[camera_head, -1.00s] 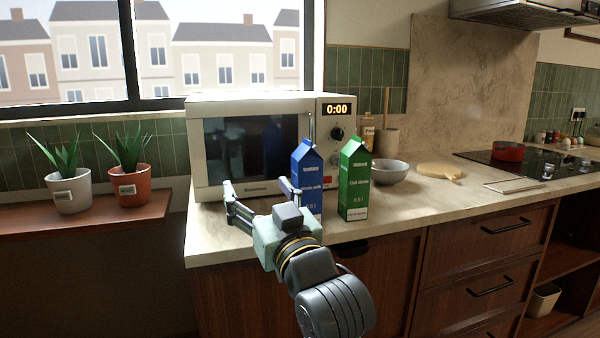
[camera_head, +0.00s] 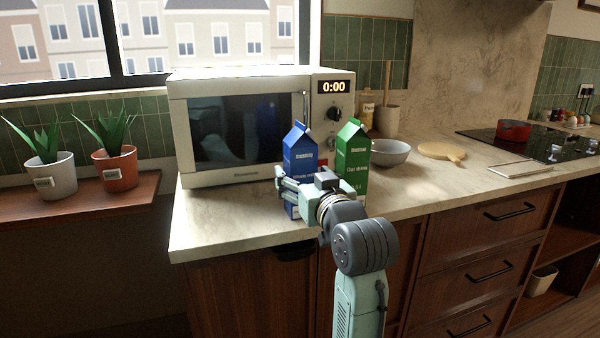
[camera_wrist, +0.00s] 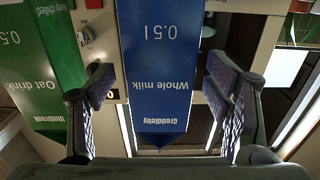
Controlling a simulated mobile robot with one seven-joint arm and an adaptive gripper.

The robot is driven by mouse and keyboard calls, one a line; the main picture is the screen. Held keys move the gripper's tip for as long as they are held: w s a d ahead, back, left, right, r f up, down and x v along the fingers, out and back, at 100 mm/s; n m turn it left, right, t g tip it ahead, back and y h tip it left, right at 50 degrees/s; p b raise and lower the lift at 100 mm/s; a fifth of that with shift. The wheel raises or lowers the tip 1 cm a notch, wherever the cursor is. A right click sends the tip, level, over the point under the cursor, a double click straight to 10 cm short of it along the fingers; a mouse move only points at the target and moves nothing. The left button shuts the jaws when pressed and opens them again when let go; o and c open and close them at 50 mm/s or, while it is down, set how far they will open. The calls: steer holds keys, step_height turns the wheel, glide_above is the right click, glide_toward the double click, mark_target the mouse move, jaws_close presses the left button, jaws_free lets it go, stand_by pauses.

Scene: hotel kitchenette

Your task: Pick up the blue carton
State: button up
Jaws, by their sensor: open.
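The blue carton (camera_head: 298,150), a whole milk carton with a gabled top, stands upright on the counter in front of the microwave. It fills the middle of the wrist view (camera_wrist: 160,70), upside down there. My gripper (camera_head: 288,184) is at the carton, with its lower part hidden behind my gripper in the head view. In the wrist view my gripper (camera_wrist: 163,105) is open, with one finger on each side of the carton and gaps showing beside it. The green oat drink carton (camera_head: 352,152) stands just right of the blue one and also shows at the wrist view's left (camera_wrist: 42,75).
The microwave (camera_head: 180,135) stands close behind the cartons. A grey bowl (camera_head: 390,153) and a wooden board (camera_head: 441,151) lie to the right on the counter (camera_head: 215,232). The counter is clear at front left.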

steer(key=shift+x, duration=1.5)
steer(key=shift+s, duration=0.1)
steer(key=shift+c, duration=0.4)
steer(key=c, duration=1.4)
steer(key=shift+c, duration=0.6)
steer(key=shift+r, duration=0.15)
